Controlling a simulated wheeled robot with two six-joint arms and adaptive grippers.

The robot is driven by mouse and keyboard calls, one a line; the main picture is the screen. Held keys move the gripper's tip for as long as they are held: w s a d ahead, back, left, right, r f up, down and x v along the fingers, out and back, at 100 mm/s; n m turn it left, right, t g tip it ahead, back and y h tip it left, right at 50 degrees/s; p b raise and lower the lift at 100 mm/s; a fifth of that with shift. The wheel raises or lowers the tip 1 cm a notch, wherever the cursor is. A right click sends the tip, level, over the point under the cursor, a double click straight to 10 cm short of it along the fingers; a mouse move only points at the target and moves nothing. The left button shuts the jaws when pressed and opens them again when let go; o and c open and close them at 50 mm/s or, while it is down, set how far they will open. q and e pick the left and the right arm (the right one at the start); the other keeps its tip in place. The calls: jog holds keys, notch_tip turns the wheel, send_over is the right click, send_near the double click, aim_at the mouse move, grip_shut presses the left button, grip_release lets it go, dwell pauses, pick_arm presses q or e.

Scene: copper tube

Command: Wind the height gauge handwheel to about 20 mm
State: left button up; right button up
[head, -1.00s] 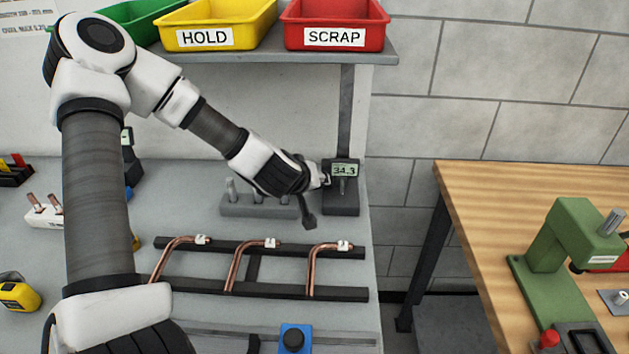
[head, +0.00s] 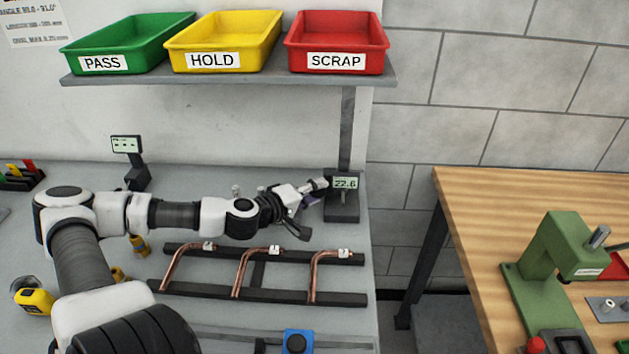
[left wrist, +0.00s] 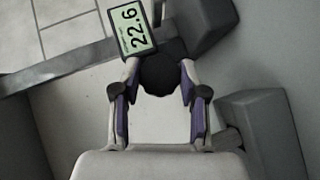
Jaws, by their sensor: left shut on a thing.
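The height gauge (head: 342,209) is a dark instrument at the right end of the grey bench, with a lit display (head: 345,184) reading 22.6. The same display, reading 22.6, shows rotated in the left wrist view (left wrist: 133,28). My left gripper (head: 318,188) reaches the gauge from the left. In the left wrist view its fingers are shut on the dark round handwheel (left wrist: 160,76), one on each side. In the head view the handwheel is hidden by the gripper. My right gripper is not in view.
A rack (head: 260,290) with several bent copper tubes lies in front of the gauge. Green (head: 128,45), yellow (head: 224,42) and red (head: 336,42) bins stand on a shelf above. A wooden table (head: 480,215) with a green press (head: 550,270) is at right.

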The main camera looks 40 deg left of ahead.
pick_arm(q)
jog(key=shift+n+t+p, duration=0.35)
jog(key=shift+n+t, duration=0.25)
jog(key=shift+t, duration=0.1)
jog(key=o, duration=0.9)
jog(key=shift+c, duration=0.2)
jog(key=shift+o, duration=1.4)
jog(key=shift+w+f, duration=0.1)
